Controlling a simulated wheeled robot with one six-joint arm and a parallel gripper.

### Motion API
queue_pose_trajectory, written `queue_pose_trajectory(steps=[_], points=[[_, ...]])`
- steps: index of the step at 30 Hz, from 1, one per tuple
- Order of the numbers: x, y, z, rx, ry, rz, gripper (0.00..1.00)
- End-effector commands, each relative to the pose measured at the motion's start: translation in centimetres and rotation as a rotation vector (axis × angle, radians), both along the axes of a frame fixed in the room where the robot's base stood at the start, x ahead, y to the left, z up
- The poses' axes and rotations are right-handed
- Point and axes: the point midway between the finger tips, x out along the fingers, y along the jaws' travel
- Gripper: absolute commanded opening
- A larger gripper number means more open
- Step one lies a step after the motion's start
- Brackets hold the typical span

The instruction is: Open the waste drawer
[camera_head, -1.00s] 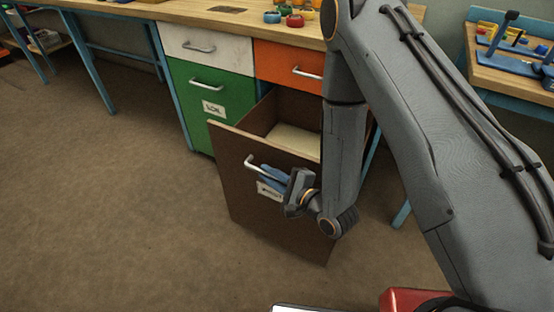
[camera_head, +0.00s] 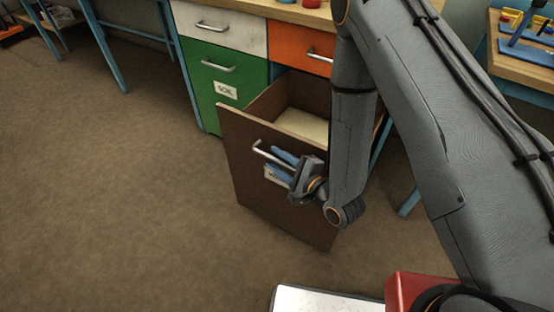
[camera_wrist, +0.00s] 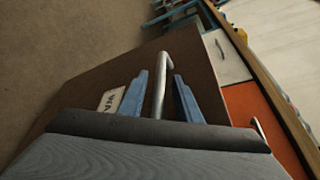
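The waste drawer (camera_head: 262,190) is a deep brown drawer standing well out from the bench unit, with its open top showing a pale inside (camera_head: 303,125). Its bar handle (camera_head: 272,156) is on the front, above a white label partly hidden by my gripper. In the wrist view the handle (camera_wrist: 160,84) runs between my two blue fingers, with a gap on each side. The label (camera_wrist: 111,100) shows only a few letters there. My gripper (camera_head: 281,165) is open around the handle, close to the drawer front.
A white drawer (camera_head: 222,26), a green drawer (camera_head: 226,70) labelled SOIL and an orange drawer (camera_head: 301,46) are shut in the bench unit. Floor (camera_head: 120,190) is clear at left. A side table (camera_head: 520,62) with tools stands at right.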

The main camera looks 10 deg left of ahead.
Motion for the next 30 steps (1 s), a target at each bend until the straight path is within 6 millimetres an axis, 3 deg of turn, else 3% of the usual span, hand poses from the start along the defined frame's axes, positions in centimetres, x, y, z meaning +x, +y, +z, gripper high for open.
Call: queue_pose_trajectory(steps=[16,30], points=[[-4.2,-5.5,1.4,-0.001,0.002,-0.004,0.31],[-4.8,-6.0,1.6,-0.001,0.0,-0.001,0.31]])
